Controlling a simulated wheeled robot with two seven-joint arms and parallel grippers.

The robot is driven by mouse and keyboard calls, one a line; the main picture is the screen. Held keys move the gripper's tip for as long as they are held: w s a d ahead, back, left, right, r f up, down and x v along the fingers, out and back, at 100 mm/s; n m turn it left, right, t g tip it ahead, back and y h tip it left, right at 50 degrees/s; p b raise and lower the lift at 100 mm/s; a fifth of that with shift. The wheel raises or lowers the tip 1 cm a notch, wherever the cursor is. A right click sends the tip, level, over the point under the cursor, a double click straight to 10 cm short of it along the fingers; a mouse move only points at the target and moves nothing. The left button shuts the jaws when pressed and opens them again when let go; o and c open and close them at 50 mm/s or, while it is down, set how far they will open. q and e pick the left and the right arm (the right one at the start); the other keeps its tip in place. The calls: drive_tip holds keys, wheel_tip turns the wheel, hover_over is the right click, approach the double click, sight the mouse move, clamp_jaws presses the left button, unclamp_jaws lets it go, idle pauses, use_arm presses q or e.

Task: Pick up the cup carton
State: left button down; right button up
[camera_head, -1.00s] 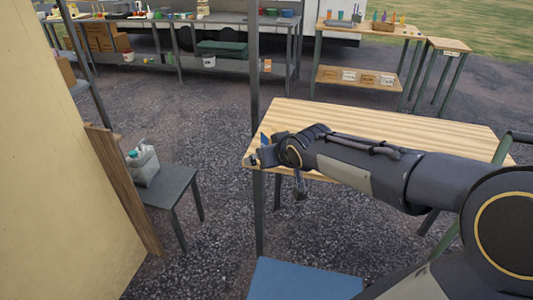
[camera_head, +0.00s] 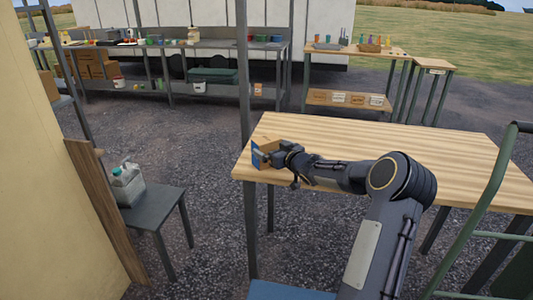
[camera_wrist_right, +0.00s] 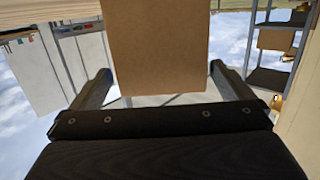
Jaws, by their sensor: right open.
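The cup carton (camera_head: 265,159), a small brown box with a blue face, is at the left end of the wooden table (camera_head: 400,150). My right gripper (camera_head: 277,153) is at the carton's right side and partly hides it. In the right wrist view the carton's plain brown cardboard (camera_wrist_right: 157,45) shows between the two spread fingers of the gripper (camera_wrist_right: 160,80), with a gap on each side. The gripper is open. Whether the carton rests fully on the tabletop is hard to tell. My left gripper is not in view.
The rest of the tabletop is bare. A dark stool (camera_head: 155,207) with a jug (camera_head: 127,185) stands at left by a tan wall (camera_head: 50,200). A post (camera_head: 243,70) rises behind the table's left end. A green metal frame (camera_head: 490,190) is at right.

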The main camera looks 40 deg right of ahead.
drive_tip(key=w, duration=0.4)
drive_tip(key=shift+d+f, duration=0.15)
drive_tip(key=shift+f, duration=0.2)
drive_tip(key=c, duration=0.9)
drive_tip(key=shift+c, duration=0.7)
drive_tip(key=shift+r, duration=0.1)
drive_tip(key=shift+r, duration=0.1)
